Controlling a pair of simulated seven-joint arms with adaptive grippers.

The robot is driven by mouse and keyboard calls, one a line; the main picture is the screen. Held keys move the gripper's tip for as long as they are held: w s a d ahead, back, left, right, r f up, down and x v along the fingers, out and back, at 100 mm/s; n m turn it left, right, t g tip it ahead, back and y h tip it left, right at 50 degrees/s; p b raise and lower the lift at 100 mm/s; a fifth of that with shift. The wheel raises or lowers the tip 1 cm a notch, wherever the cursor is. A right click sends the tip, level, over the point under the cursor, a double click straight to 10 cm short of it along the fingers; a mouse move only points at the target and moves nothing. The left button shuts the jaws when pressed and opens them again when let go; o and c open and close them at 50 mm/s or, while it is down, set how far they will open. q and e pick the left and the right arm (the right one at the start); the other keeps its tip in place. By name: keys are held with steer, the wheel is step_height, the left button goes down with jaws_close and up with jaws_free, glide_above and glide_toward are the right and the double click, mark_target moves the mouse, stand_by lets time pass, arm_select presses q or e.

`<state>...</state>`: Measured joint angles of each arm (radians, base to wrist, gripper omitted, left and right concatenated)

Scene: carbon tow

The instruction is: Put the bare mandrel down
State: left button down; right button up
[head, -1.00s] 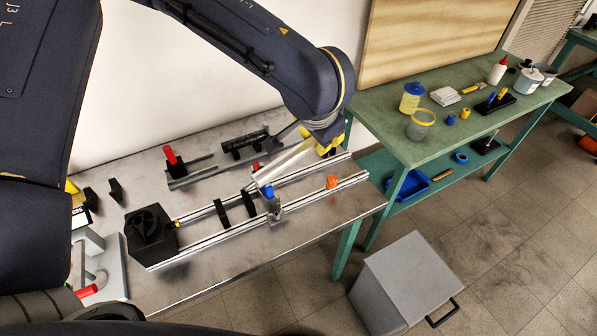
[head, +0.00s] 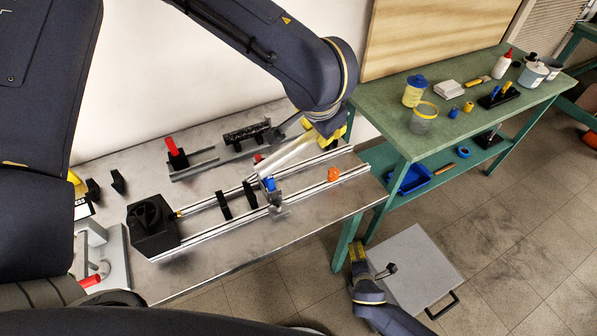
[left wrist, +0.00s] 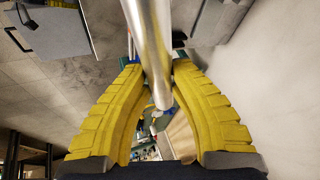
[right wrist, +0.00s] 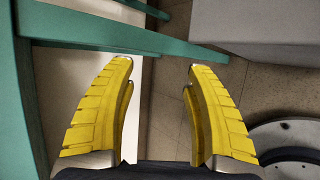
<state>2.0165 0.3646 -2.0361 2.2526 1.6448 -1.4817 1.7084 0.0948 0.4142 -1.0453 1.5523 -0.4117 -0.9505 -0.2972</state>
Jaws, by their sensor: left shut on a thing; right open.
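The bare mandrel (head: 284,158) is a smooth silver tube, held slanting over the railed winding rig (head: 225,232). My left gripper (head: 326,135) is shut on it near its right end. In the left wrist view the mandrel (left wrist: 150,45) runs between the yellow fingers (left wrist: 158,85). Its lower left end shows close to the blue knob (head: 269,184); I cannot tell whether they touch. My right gripper (head: 357,252) is open and empty above the grey box on the floor; its spread fingers show in the right wrist view (right wrist: 160,75).
A black drive box (head: 153,226) sits at the rig's left end, with black supports and an orange clamp (head: 333,174) along the rails. Behind is a rack holding a black cylinder (head: 246,134). A green bench (head: 455,125) and the grey box (head: 420,265) stand to the right.

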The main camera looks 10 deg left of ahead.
mark_target(299, 153)
step_height(299, 153, up, 23)
steer(key=w+d+n+t+h, duration=0.1)
steer(key=w+d+n+t, duration=0.15)
steer(key=n+t, duration=0.5)
steer(key=s+a+r+m+y, duration=0.1)
steer(key=s+a+r+m, duration=0.1)
steer(key=a+r, duration=0.5)
steer(key=s+a+r+m+y, duration=0.1)
steer(key=s+a+r+m, duration=0.2)
steer(key=a+r+m, duration=0.2)
steer(key=s+a+r+m+y, duration=0.1)
steer(key=s+a+r+m, duration=0.2)
steer(key=a+r, duration=0.7)
steer(key=shift+s+a+r+m+y, duration=0.1)
steer(key=shift+s+r+m+y, duration=0.05)
steer(key=shift+r, duration=0.9)
steer(key=shift+s+a+r+m+y, duration=0.1)
steer(key=shift+r+y, duration=0.05)
steer(key=shift+r, duration=0.9)
steer(key=shift+w, duration=0.25)
steer(key=shift+x, duration=3.25)
steer(key=shift+f, duration=0.1)
jaws_close()
